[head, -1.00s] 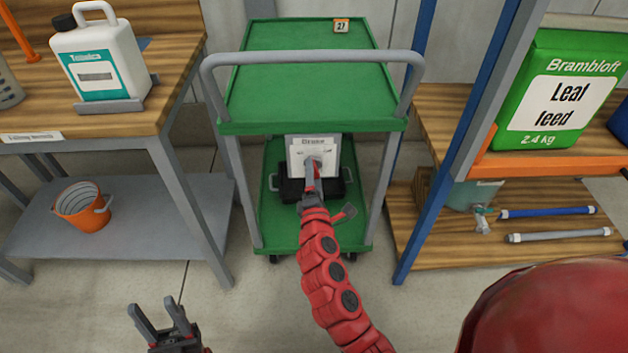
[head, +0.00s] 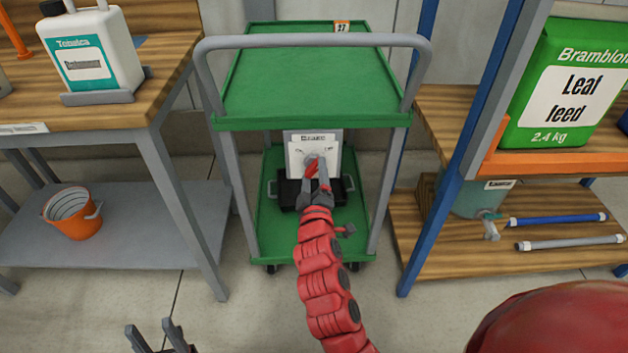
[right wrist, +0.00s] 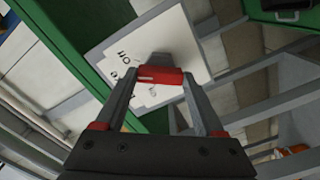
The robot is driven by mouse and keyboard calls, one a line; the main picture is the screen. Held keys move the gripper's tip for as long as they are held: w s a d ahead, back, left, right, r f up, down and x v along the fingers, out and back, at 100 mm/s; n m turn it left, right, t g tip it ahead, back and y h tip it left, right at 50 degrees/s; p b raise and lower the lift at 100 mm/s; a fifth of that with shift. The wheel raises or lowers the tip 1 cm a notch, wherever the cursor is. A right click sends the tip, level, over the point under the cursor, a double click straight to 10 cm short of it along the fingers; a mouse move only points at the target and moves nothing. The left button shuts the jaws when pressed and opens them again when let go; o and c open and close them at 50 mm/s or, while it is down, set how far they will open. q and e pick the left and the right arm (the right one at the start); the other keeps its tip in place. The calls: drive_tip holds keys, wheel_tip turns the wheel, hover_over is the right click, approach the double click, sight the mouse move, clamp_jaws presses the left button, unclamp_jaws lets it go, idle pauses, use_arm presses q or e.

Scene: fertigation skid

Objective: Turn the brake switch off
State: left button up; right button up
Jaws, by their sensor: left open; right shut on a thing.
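The brake switch is a white panel (head: 297,160) with a grey knob and a red handle, low on the green cart under its top shelf. In the right wrist view the panel (right wrist: 192,38) appears tilted, with an "Off" mark left of the grey knob (right wrist: 160,58). My right gripper (head: 313,186) is at the panel, its fingers closed on the red handle (right wrist: 160,77), which carries a white line. The exact setting the handle points to is hard to tell. My left gripper (head: 149,326) is open and empty at the bottom left, away from the cart.
The green cart (head: 310,90) has a grey push rail across its front. A workbench (head: 120,110) with a white jug (head: 100,60) stands left, an orange bucket (head: 80,222) on its lower shelf. A blue-posted rack (head: 455,180) stands close on the right. The floor in front is partly clear.

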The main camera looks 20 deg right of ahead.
drive_tip(key=shift+f+m+b, duration=0.1)
drive_tip(key=shift+m+b, duration=0.4)
drive_tip(key=shift+m, duration=0.6)
drive_tip(key=o, duration=1.4)
drive_tip(key=shift+c, duration=0.2)
drive_tip(key=shift+s, duration=0.1)
drive_tip(key=p+v, duration=0.6)
drive_tip(key=v, duration=1.1)
